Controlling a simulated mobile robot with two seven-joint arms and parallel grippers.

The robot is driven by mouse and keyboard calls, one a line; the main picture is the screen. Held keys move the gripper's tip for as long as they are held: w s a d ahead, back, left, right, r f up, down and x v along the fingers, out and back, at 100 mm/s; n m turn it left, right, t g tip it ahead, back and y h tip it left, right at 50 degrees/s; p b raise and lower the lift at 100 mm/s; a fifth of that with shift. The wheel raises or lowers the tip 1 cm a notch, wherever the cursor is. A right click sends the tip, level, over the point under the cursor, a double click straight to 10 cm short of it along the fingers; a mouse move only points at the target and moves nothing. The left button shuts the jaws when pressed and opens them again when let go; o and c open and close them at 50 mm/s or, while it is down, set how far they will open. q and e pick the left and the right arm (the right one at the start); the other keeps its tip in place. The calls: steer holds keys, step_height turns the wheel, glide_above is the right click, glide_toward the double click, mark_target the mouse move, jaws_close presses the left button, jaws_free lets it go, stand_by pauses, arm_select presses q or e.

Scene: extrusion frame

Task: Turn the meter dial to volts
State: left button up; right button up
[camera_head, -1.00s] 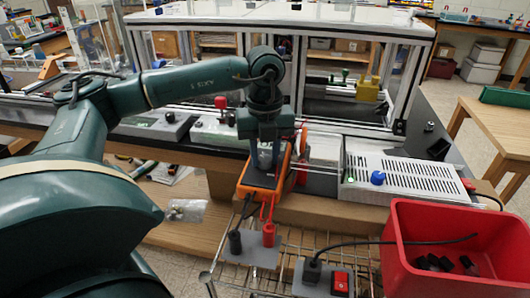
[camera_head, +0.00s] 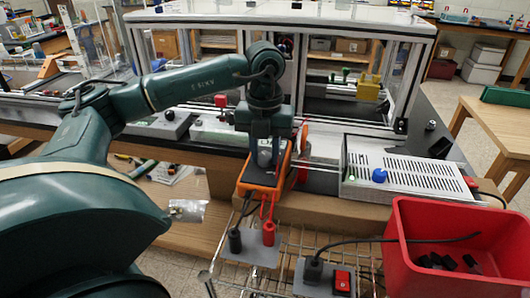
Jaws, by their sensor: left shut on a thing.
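The orange meter (camera_head: 262,187) lies on the bench near the middle of the head view, with a black and a red lead at its near end. My left gripper (camera_head: 265,155) points down onto the meter's face and is shut on the dial. The gripper hides the dial, so its setting cannot be read. My right gripper is not in view.
A white vented power supply (camera_head: 415,177) with a blue knob stands to the right. A red bin (camera_head: 455,215) with black pieces is at the lower right. A wire rack (camera_head: 290,272) with two grey plug plates is in front. The framed enclosure (camera_head: 290,16) stands behind.

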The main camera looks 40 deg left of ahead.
mark_target(264, 156)
arm_select(q)
steer(key=m, duration=0.3)
steer(key=shift+m+b, duration=0.3)
steer(key=shift+m, duration=2)
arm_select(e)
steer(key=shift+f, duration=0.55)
arm_select(q)
steer(key=shift+a, duration=0.1)
steer(key=o, duration=1)
step_height(264, 156, up, 13)
steer(key=p, duration=0.3)
steer(key=shift+r, duration=0.1)
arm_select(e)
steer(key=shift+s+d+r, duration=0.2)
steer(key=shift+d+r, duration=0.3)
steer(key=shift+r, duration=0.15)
